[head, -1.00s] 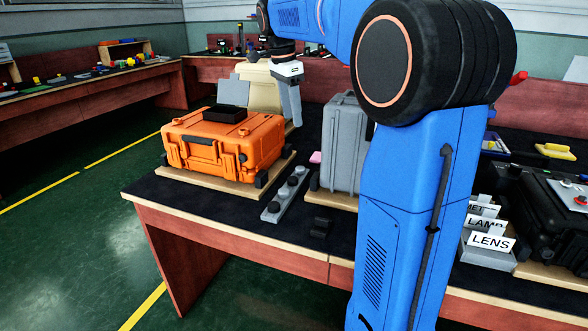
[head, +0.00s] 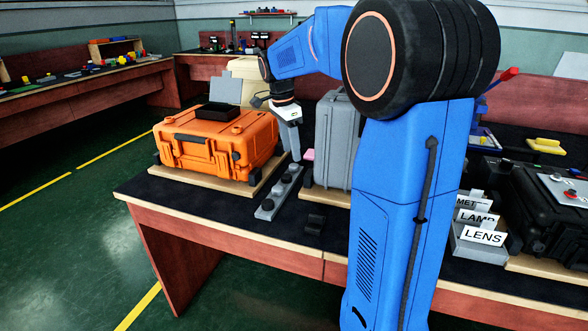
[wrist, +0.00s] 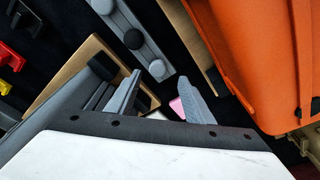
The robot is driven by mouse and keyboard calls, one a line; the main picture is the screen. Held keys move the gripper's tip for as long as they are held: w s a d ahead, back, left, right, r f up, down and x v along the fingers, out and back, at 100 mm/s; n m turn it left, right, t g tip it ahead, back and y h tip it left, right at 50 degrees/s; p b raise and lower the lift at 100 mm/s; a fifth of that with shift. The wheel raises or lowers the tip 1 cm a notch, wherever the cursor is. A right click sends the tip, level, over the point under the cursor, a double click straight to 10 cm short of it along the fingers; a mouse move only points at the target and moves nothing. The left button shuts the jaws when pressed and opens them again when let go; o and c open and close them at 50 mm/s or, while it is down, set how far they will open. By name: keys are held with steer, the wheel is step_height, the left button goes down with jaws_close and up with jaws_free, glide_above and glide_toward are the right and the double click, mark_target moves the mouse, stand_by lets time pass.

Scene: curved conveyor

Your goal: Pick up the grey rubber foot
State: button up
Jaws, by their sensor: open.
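A grey strip (head: 266,212) lies on the dark table top between the orange case and the grey case. I cannot tell which one is the grey foot. My gripper (head: 294,157) points down above the far end of the strip. Its fingers are apart and empty in the wrist view (wrist: 160,80), with the nearest dome just beyond the tips.
The orange case (head: 215,150) stands on a wooden board left of my gripper, the grey case (head: 338,140) close on the right. A pink piece (head: 309,155) lies between. Label cards (head: 480,218) stand at right.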

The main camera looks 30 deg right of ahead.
mark_target(294, 165)
steer(key=shift+s+d+f, duration=0.15)
steer(key=shift+f, duration=1.05)
steer(key=shift+s+d+f, duration=0.1)
steer(key=shift+d+f, duration=0.05)
steer(key=shift+f, duration=1)
steer(key=shift+c, duration=0.3)
steer(key=c, duration=1.1)
